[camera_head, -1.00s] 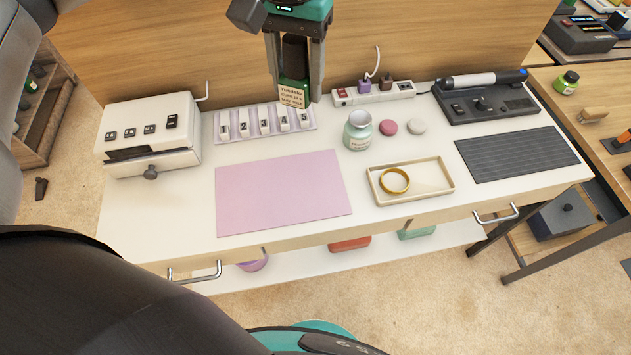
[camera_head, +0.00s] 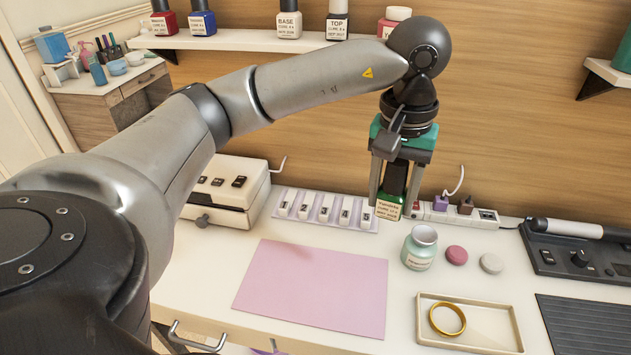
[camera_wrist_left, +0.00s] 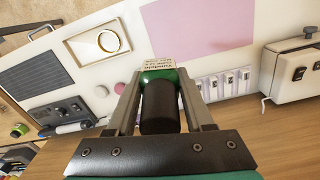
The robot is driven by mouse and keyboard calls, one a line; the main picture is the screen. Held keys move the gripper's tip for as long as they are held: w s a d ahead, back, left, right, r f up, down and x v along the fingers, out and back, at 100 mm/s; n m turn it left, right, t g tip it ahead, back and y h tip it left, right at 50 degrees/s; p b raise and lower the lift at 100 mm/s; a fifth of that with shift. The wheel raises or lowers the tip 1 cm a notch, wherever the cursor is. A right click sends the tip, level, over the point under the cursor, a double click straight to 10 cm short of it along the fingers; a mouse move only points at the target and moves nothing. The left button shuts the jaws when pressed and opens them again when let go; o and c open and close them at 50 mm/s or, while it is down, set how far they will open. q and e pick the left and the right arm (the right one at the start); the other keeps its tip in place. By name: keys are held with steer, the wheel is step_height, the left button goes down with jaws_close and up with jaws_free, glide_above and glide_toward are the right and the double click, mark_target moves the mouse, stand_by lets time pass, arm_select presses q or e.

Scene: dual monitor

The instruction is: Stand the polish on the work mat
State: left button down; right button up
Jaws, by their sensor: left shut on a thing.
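My left gripper (camera_head: 393,203) is shut on the polish (camera_head: 391,206), a green bottle with a dark cap and a cream label. It holds the bottle upright, cap up, behind the table's middle, near the right end of the numbered rack. In the left wrist view the polish (camera_wrist_left: 160,100) sits between the two fingers, its dark cap towards the camera. I cannot tell whether its base touches the table. The work mat (camera_head: 315,288), a flat pink sheet, lies bare at the front, and it also shows in the wrist view (camera_wrist_left: 200,25). My right gripper is out of view.
A numbered rack (camera_head: 325,211) and white drawer box (camera_head: 226,190) stand left of the polish. A power strip (camera_head: 458,214), open jar (camera_head: 420,247), pink disc (camera_head: 456,255), white disc (camera_head: 491,263) and tray with gold ring (camera_head: 468,342) lie to the right.

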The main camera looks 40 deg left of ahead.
arm_select(q)
steer(key=a+f+n+b, duration=0.2)
steer(key=a+f, duration=0.1)
steer(key=f, duration=0.1)
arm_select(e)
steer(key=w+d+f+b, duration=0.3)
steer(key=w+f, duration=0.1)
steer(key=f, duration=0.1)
arm_select(q)
steer(key=b, duration=0.2)
glide_above(357, 282)
step_height(357, 282, down, 16)
steer(key=shift+r, duration=0.2)
steer(key=shift+f, duration=1.9)
steer(key=shift+f+b, duration=0.35)
steer(key=shift+f, duration=0.15)
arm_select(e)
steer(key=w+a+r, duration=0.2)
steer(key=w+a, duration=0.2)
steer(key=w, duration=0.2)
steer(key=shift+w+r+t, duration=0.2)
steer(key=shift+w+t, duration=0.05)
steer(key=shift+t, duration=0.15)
